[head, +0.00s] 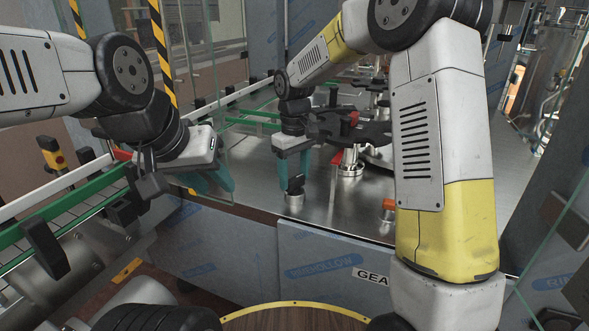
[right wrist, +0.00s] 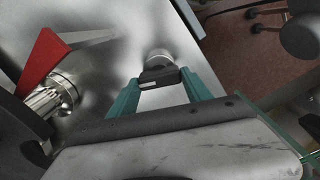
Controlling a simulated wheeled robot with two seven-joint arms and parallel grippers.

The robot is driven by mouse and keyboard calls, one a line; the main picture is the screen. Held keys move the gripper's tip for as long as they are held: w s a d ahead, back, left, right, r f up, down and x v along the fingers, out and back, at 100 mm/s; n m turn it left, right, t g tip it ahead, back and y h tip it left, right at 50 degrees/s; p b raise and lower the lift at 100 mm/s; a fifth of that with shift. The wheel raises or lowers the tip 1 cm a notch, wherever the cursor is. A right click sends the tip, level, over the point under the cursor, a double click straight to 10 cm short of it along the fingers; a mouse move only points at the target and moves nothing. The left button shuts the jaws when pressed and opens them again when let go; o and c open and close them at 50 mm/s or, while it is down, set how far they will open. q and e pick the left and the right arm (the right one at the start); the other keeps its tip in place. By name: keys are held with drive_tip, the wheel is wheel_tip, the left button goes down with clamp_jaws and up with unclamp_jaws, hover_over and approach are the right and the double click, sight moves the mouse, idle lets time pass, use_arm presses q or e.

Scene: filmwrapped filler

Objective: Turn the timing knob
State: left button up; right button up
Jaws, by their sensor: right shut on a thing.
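The timing knob (head: 295,185) is a small black knob on a short silver round base, standing on the steel machine deck near its front edge. My right gripper (head: 294,179) reaches down from above with its teal fingers on either side of the knob and is shut on it. In the right wrist view the black knob (right wrist: 160,74) sits between the two teal fingertips (right wrist: 160,82), with its silver base behind. My left gripper (head: 212,184) hangs left of the knob, near the deck's left front corner. Its teal fingers are apart, with nothing seen between them.
A silver post with a red part (head: 350,160) stands close right of the knob; a red wedge (right wrist: 47,60) shows in the right wrist view. A conveyor with green rails (head: 75,212) runs along the left. A glass panel (head: 200,90) stands behind my left gripper.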

sight(294, 178)
drive_tip(key=n, duration=0.4)
drive_tip(key=shift+n, duration=0.4)
idle(0.4)
drive_tip(key=o, duration=1.4)
drive_tip(key=shift+c, duration=0.2)
wheel_tip(294, 178, up, 8)
drive_tip(key=shift+f, duration=0.1)
